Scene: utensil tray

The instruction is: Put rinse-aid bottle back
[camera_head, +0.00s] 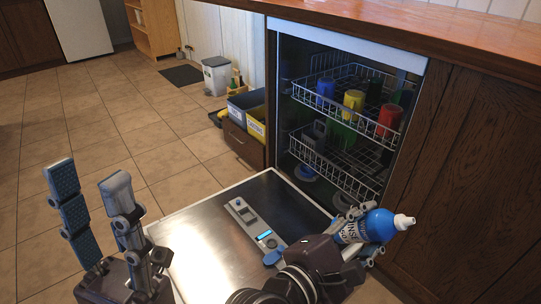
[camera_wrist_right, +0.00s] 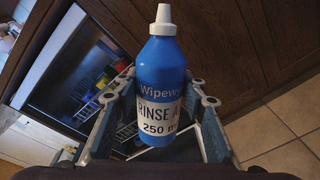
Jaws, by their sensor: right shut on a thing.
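The blue rinse-aid bottle (camera_head: 378,226) has a white cap and a white label. It lies tilted, cap to the right, in my right gripper (camera_head: 362,234), over the right edge of the open dishwasher door (camera_head: 199,226). In the right wrist view the bottle (camera_wrist_right: 158,70) is between the two fingers of my right gripper (camera_wrist_right: 158,99), its label facing the camera and its cap pointing up in the picture. My left gripper (camera_head: 90,180) is open and empty, fingers apart, left of the door. The bottle's lower end is partly hidden by the gripper.
A dispenser panel (camera_head: 250,220) with a lit display and a blue cap (camera_head: 272,257) is set in the door. Wire racks (camera_head: 340,155) hold several coloured cups. Labelled blue (camera_head: 236,108) and yellow (camera_head: 256,127) bins stand left of the dishwasher. The tiled floor is clear at left.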

